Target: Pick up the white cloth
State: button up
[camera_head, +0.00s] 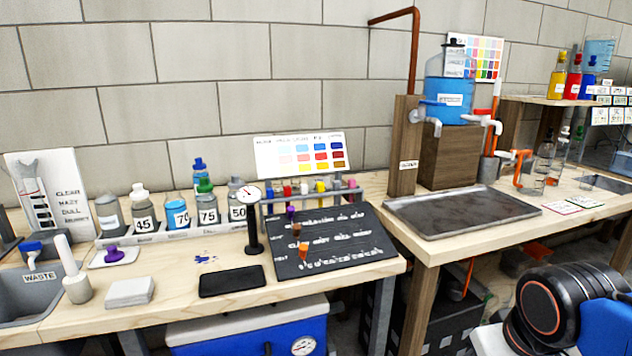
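A folded white cloth (130,291) lies flat near the front edge of the left wooden bench. It is a small pale square block, apart from the white pestle and mortar (76,283) to its left and the black flat pad (232,281) to its right. Nothing covers it. My gripper is not in view. Only a black and blue part of my arm shows at the lower right, well away from the cloth.
A grey sink marked WASTE (38,291) is at the far left. A row of labelled bottles (177,214) stands behind the cloth. A gauge on a black stand (251,222) and a dark board (326,243) are to the right. A metal tray (462,211) is on the other bench.

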aim_at(138, 291)
jog(key=u, duration=1.5)
